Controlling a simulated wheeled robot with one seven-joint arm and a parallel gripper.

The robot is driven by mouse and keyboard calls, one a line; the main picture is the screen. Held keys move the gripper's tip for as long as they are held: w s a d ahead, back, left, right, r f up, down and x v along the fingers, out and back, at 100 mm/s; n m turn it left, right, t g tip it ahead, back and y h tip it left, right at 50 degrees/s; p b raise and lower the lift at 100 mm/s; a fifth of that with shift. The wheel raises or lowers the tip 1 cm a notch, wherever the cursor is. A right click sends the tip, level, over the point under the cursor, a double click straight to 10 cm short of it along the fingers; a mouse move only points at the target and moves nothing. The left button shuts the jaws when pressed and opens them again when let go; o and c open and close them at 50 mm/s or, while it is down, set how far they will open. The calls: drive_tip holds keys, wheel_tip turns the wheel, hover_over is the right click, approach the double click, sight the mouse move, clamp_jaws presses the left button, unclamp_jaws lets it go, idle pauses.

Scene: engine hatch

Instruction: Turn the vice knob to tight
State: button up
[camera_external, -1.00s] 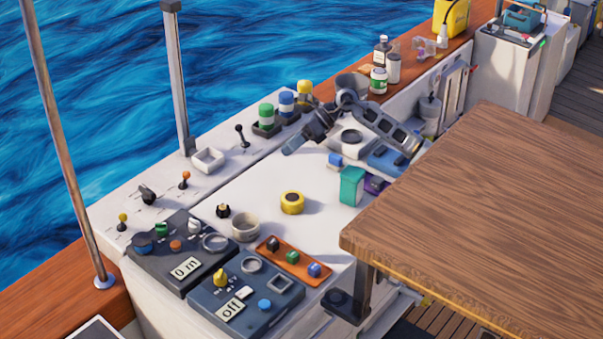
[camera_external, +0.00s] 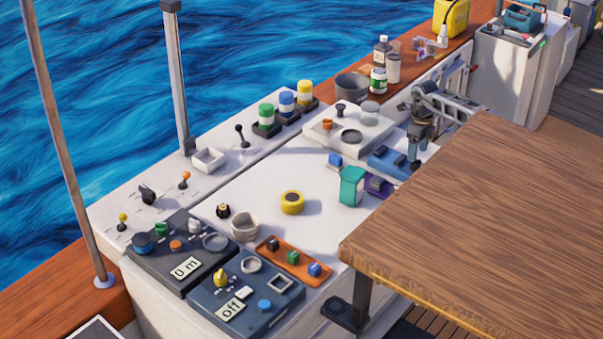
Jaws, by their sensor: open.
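A blue device (camera_external: 380,158) with dark parts on top, which looks like the vice, lies at the right end of the white counter. My gripper (camera_external: 415,162) points down at its right side, close to it; I cannot tell whether they touch. The fingertips are small and dark here, and the jaws look open with nothing held. I cannot make out the vice knob or its setting; it is too small or hidden by my gripper.
A teal box (camera_external: 351,186) and a purple box (camera_external: 378,186) stand just in front of the blue device. A raised white panel (camera_external: 318,132) with knobs is behind it. The wooden table (camera_external: 480,210) is close on the right. The counter's middle is mostly clear.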

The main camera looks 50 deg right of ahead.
drive_tip(key=shift+a+f, duration=0.1)
drive_tip(key=shift+f, duration=2.2)
drive_tip(key=shift+w, duration=0.1)
drive_tip(key=c, duration=1.1)
drive_tip(key=shift+o, duration=0.2)
